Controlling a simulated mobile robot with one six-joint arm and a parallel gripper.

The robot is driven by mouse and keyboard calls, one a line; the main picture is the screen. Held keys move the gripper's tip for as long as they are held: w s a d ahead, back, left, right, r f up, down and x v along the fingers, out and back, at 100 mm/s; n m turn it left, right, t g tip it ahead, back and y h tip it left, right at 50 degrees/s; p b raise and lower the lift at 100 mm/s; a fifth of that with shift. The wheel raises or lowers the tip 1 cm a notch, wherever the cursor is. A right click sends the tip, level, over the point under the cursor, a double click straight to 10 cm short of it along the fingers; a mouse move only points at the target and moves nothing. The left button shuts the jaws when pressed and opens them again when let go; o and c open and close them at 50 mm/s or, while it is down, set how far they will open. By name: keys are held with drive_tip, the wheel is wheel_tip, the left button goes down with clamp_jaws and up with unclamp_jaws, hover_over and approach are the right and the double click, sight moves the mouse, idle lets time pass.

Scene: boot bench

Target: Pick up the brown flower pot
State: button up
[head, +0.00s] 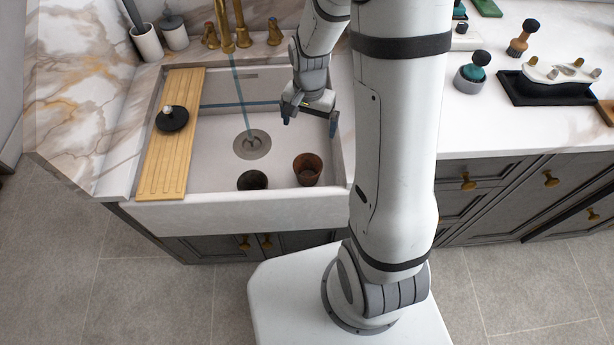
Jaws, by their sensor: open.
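The brown flower pot (307,169) stands upright in the white sink, near its front right corner. A dark, greenish-black pot (252,180) stands to its left, close to the sink's front wall, with a gap between the two. My gripper (308,116) is over the right part of the sink, above and behind the brown pot and apart from it. Its jaws are open, and I see nothing between them.
The sink (215,211) has a wooden board (157,175) across its left side, with a dark round object (172,119) on it. A brass faucet (228,40) runs water near the drain (252,144). A black tray (545,92) and brushes stand on the right counter.

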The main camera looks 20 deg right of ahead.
drive_tip(key=b, duration=1.6)
approach(308, 172)
drive_tip(key=s+r, duration=0.2)
drive_tip(key=s, duration=0.1)
drive_tip(key=f, duration=0.2)
drive_tip(key=shift+a+f, duration=0.3)
drive_tip(key=shift+f, duration=0.05)
drive_tip(key=f, duration=0.2)
drive_tip(key=f+b, duration=0.1)
drive_tip(key=w+f, duration=0.1)
drive_tip(key=f, duration=0.1)
drive_tip(key=shift+f+b, duration=0.35)
drive_tip(key=shift+b, duration=0.05)
drive_tip(key=shift+c, duration=0.3)
drive_tip(key=c, duration=1)
drive_tip(key=shift+r, duration=0.1)
